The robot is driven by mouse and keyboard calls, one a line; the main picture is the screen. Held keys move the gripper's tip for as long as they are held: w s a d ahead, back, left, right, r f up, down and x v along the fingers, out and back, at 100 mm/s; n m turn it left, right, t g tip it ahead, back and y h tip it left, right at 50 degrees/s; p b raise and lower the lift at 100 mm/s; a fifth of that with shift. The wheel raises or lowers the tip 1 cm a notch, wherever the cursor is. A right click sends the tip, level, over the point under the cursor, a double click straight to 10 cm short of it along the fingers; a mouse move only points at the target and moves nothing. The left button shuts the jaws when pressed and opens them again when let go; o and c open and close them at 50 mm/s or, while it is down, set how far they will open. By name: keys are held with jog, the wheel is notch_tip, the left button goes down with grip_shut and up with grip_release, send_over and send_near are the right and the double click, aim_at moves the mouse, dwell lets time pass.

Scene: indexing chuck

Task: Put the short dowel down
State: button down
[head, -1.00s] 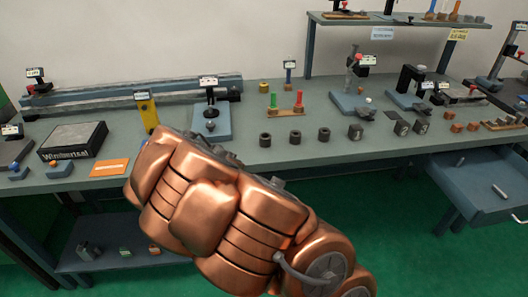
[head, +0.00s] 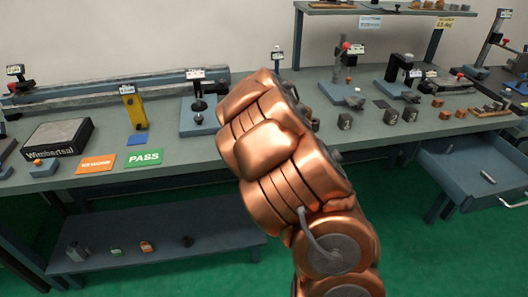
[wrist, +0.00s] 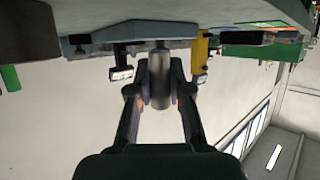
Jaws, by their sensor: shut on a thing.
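My gripper (wrist: 160,92) is shut on a grey cylinder, the short dowel (wrist: 160,80), in the wrist view. The dowel stands between the two fingers, with its rounded end towards the camera. Bench objects show behind it in this inverted view. I cannot tell whether its far end touches anything. In the head view my copper arm hides the gripper and the held dowel, over the middle of the bench.
The grey bench (head: 110,182) carries an orange card (head: 96,164), a green PASS card (head: 144,158), a black-framed plate (head: 57,138) and a stand (head: 198,105). Several dark blocks sit right of my arm. An open drawer (head: 460,180) holds another light rod (head: 488,177).

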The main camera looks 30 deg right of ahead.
jog(key=s+d+n+y, duration=0.1)
jog(key=s+d, duration=0.3)
jog(key=s, duration=0.3)
jog(key=s+d+n+g+y+b, duration=0.1)
jog(key=s+d, duration=0.3)
jog(key=s, duration=0.4)
jog(key=s+d+r+n+y, duration=0.1)
jog(key=s+d, duration=0.3)
jog(key=s, duration=0.4)
jog(key=shift+s+d+b, duration=0.2)
jog(key=shift+d+b, duration=0.05)
jog(key=shift+b, duration=0.1)
jog(key=shift+w, duration=0.1)
jog(key=w+a, duration=0.1)
jog(key=w, duration=0.3)
jog(key=w+a+p, duration=0.1)
jog(key=w, duration=0.4)
jog(key=w+a+f+p, duration=0.1)
jog(key=w, duration=0.4)
jog(key=shift+w+a+f, duration=0.1)
jog(key=shift+w+a, duration=0.1)
jog(key=shift+w+a+f+p, duration=0.15)
jog(key=shift+w+f+p, duration=0.3)
jog(key=shift+w+f, duration=0.25)
jog(key=shift+s+f+p, duration=0.15)
jog(key=shift+f+p, duration=0.5)
jog(key=shift+f, duration=0.35)
jog(key=shift+f, duration=0.2)
jog(key=c, duration=1.1)
grip_release()
